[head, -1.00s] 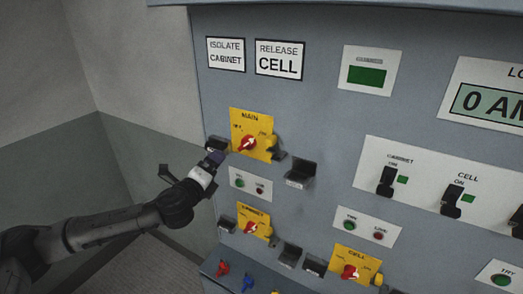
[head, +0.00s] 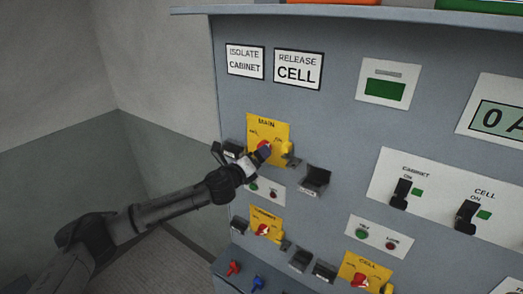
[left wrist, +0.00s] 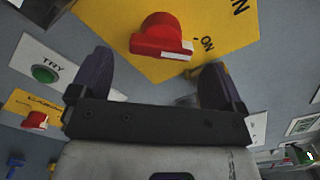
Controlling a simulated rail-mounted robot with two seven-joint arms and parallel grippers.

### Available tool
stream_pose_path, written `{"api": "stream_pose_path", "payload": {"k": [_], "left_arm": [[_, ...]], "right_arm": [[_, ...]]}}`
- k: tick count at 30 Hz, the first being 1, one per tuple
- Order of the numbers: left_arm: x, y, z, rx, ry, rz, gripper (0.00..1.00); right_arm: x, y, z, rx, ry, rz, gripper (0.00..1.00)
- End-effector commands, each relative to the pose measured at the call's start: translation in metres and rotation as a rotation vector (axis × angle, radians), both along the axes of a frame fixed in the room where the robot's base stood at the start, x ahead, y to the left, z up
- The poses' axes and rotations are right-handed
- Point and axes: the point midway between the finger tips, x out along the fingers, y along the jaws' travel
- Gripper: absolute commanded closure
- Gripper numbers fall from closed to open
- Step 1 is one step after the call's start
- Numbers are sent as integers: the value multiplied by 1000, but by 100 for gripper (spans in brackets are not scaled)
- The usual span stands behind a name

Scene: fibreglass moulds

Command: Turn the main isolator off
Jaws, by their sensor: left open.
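The main isolator is a yellow plate (head: 256,130) marked MAIN on the grey panel, with a red rotary knob (head: 264,145) partly hidden by my gripper. In the left wrist view the red knob (left wrist: 160,33) stands out from the yellow plate (left wrist: 225,35), with a white mark on its edge near the ON label. My left gripper (head: 263,154) is at the knob's lower side in the head view. In the left wrist view its open fingers (left wrist: 155,76) point toward the knob, one to each side, with nothing held. The right gripper is not in view.
Below are the CABINET isolator (head: 264,224) and CELL isolator (head: 362,272), both yellow with red knobs. Dark brackets (head: 313,181) jut from the panel beside the isolators. Black CABINET (head: 401,193) and CELL (head: 467,217) switches sit to the right. Open floor lies left of the panel.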

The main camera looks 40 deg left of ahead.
Motion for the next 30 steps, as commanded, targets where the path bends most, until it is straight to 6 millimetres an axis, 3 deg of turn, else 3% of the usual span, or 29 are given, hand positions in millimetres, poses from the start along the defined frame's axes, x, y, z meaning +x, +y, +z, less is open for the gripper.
{"api": "stream_pose_path", "payload": {"k": [9, 24, 30], "left_arm": [[31, 2, 1, -1, 0, 0, 6], [37, 3, 0, 0, 1, -1, 6], [37, 3, 0, 0, 1, -1, 25]], "right_arm": [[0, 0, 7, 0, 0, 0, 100], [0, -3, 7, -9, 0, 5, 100], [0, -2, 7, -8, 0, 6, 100]]}}
